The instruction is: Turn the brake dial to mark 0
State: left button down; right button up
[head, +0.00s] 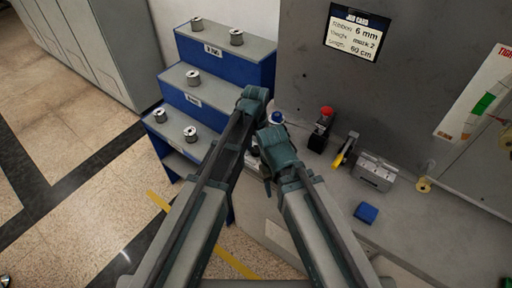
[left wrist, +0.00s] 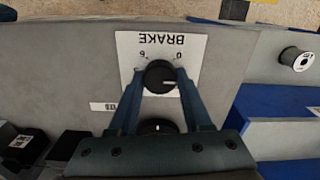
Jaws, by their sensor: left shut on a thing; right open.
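The black brake dial (left wrist: 160,77) is in the left wrist view, on a white plate (left wrist: 190,68) lettered BRAKE, which appears upside down. Mark 6 is at the plate's left and mark 0 at its right. The dial's white line points to the right in the picture. My left gripper (left wrist: 159,85) is shut on the dial, one finger on each side. In the head view my left gripper (head: 256,96) is the higher one; its fingertips and the dial are hidden there. My right gripper (head: 268,172) is open, lower down; its fingers are hard to see.
Blue-sided steps (head: 232,48) with several metal spools stand at left. A red-topped button (head: 326,114), a yellow-handled lever (head: 346,148), a metal block (head: 375,171) and a blue block (head: 366,212) are on the grey bench. A job card (head: 353,32) hangs above. A second black dial (left wrist: 157,126) is near the gripper.

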aim_at(256, 149)
pick_arm(q)
jog(key=n, duration=0.4)
jog(key=shift+n, duration=2.9)
jog(key=shift+c, duration=1.7)
grip_release()
notch_tip(256, 149, up, 14)
jog(key=p, duration=1.4)
